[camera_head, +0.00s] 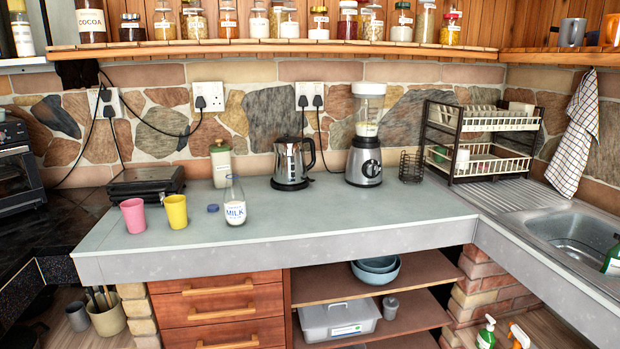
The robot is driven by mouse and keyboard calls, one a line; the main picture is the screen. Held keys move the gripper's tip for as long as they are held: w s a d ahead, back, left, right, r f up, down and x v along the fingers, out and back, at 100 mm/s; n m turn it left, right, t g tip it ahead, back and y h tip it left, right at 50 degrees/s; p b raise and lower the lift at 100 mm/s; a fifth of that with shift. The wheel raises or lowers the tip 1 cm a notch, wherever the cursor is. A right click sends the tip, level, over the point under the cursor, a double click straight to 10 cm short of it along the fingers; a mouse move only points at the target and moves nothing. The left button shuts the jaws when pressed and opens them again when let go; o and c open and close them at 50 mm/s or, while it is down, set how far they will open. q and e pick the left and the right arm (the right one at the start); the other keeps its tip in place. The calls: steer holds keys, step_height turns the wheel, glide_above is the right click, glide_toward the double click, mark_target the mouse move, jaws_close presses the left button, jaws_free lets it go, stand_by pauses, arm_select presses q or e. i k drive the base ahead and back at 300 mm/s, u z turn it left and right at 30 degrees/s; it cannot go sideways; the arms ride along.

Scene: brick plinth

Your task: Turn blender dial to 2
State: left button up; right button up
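The blender (366,135) stands upright at the back of the grey counter, right of the kettle. Its dark and silver base carries a round dial (370,168) on the front. The dial is too small in the picture to read its setting. The clear jug (367,118) on top has a white lid and something pale low inside. Neither of my grippers shows in the head view.
A steel kettle (292,163) stands left of the blender, and a dark wire holder (411,166) and dish rack (480,140) stand right. A milk bottle (235,201), pink cup (133,215) and yellow cup (176,211) stand left. The counter (350,220) before the blender is clear.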

mark_target(372, 169)
steer(key=z, duration=0.85)
steer(key=i, duration=1.4)
steer(key=u, duration=0.25)
